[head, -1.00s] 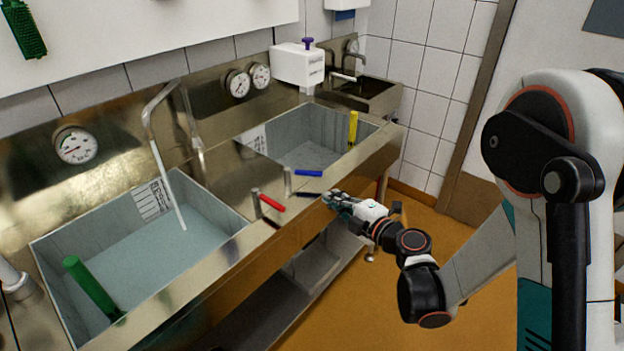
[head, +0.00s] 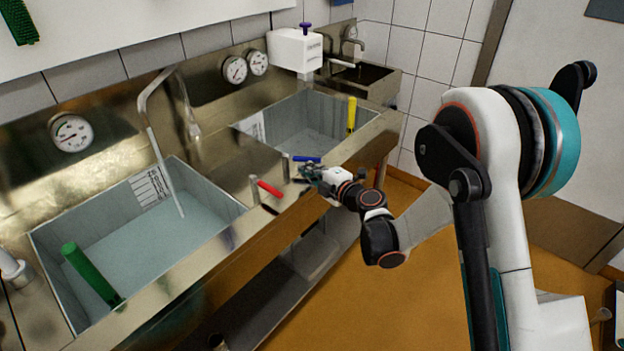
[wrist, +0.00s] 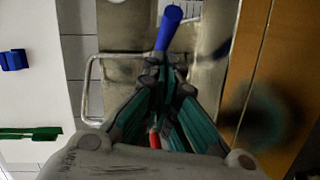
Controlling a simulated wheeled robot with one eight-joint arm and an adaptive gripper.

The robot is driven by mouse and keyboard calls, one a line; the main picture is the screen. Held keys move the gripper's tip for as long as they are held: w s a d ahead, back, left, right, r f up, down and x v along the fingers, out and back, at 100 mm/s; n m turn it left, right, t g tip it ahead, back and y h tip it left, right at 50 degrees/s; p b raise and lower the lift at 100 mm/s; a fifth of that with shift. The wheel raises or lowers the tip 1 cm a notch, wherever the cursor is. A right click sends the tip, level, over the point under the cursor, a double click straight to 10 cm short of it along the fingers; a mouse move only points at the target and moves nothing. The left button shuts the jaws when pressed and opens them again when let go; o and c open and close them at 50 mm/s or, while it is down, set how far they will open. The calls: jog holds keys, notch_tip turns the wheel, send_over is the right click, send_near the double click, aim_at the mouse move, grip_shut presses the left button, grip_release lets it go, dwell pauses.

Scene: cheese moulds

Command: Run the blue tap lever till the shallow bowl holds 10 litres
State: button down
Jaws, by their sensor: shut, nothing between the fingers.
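The blue tap lever (head: 307,159) sticks out on the metal ledge between the two sinks; its blue end also shows upright in the wrist view (wrist: 168,28). My gripper (head: 304,173) is shut and empty, right at the near side of the lever. In the wrist view its fingertips (wrist: 162,68) overlap the lever's lower end; I cannot tell whether they touch. The left basin (head: 215,228) and right basin (head: 352,133) are sunk in the counter; which is the shallow bowl is unclear. A bent spout (head: 165,80) stands over the left basin, with a thin pale line below it.
A red lever (head: 269,189) lies left of my gripper. A green handle (head: 90,273) leans in the left basin, a yellow one (head: 351,114) in the right. A round dial (head: 72,132) and two more (head: 234,70) are on the backsplash. The floor in front is clear.

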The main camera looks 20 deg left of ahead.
aim_at(314, 160)
jog(key=shift+w+a, duration=0.15)
jog(key=shift+w, duration=0.35)
jog(key=shift+w, duration=0.1)
jog(key=shift+w+n+g, duration=0.2)
jog(key=shift+n+g, duration=0.1)
jog(key=shift+g, duration=0.1)
